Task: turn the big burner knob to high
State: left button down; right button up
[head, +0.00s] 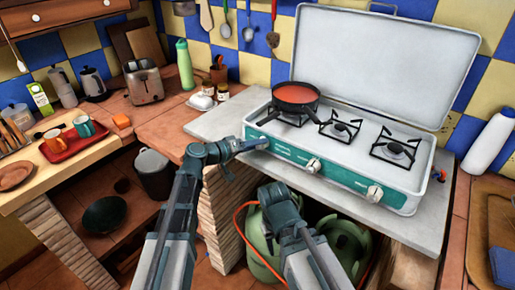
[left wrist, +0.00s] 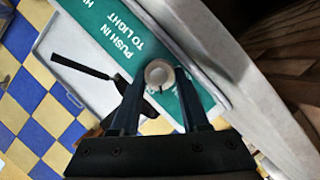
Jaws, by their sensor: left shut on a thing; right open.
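The camping stove (head: 300,160) stands on the grey slab with its lid up and a teal front panel. Three pale knobs sit along the panel: a left knob (head: 262,142), a middle knob (head: 313,165) and a right knob (head: 374,193). My left gripper (head: 256,145) is at the left knob. In the left wrist view its fingers are shut on that round knob (left wrist: 158,73), one on each side; a small dark mark shows on it. "PUSH IN TO LIGHT" is printed beside it. My right gripper (head: 278,191) is open and empty, below and in front of the panel.
A dark pan (head: 295,95) with red contents sits on the left burner. Green gas bottles (head: 262,245) with an orange hose stand under the slab (head: 215,124). A toaster (head: 144,82) and a green bottle (head: 186,65) stand to the left, a white bottle (head: 490,140) to the right.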

pick_arm(q)
jog(key=n+h+b, duration=0.1)
jog(key=f+n+b, duration=0.1)
jog(key=n+b, duration=0.1)
jog(key=shift+a+h, duration=0.1)
jog(key=shift+h, duration=0.3)
jog(key=shift+r+n+h+b, duration=0.1)
jog(key=shift+n+h+b, duration=0.5)
jog(key=shift+n+b, duration=0.7)
jog(key=shift+n, duration=0.4)
jog(key=shift+c, duration=2)
grip_release()
jog(key=shift+t, duration=0.3)
jog(key=shift+r, duration=0.1)
